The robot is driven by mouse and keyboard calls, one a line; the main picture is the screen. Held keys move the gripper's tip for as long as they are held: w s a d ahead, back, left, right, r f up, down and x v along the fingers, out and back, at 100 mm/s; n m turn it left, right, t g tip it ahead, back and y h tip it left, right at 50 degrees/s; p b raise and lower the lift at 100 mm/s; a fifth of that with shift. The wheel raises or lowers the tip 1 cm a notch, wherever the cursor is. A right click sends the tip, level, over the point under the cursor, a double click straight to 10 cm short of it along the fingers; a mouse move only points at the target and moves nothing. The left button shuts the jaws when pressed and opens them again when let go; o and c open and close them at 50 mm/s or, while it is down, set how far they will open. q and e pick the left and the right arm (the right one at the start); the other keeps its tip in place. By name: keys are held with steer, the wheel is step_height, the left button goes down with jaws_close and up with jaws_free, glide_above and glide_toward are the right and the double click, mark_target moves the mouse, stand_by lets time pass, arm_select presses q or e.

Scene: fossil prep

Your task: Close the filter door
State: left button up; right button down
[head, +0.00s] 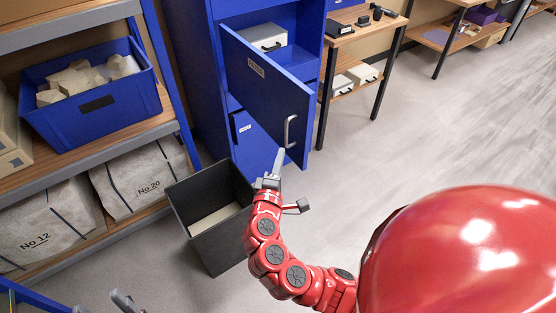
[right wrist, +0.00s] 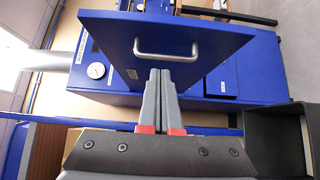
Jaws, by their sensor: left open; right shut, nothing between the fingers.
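The blue filter door (head: 262,88) stands open, swung out from the blue cabinet (head: 205,75), with a label near its top and a grey bar handle (head: 290,130). In the right wrist view the door (right wrist: 120,35) and its handle (right wrist: 166,55) are straight ahead. My right gripper (head: 280,153) is shut and empty, its fingertips (right wrist: 160,73) close to the handle at the door's free edge; I cannot tell whether they touch the door. My left gripper (head: 98,301) is open and only partly in view at the bottom left, far from the door.
A dark open bin (head: 219,237) stands on the floor below the door, beside my right arm. A shelf at left holds a blue crate (head: 98,110) of pale blocks and sacks (head: 140,180). A wooden bench (head: 360,35) stands behind. Floor to the right is clear.

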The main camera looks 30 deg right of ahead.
mark_target(298, 128)
steer(key=p+x, duration=0.1)
steer(key=x, duration=0.5)
steer(key=shift+s+r+p, duration=0.1)
steer(key=shift+r+p, duration=0.1)
steer(key=shift+p, duration=0.2)
steer(key=shift+d+f+p, duration=0.2)
steer(key=shift+d+p, duration=0.5)
steer(key=shift+d, duration=1.2)
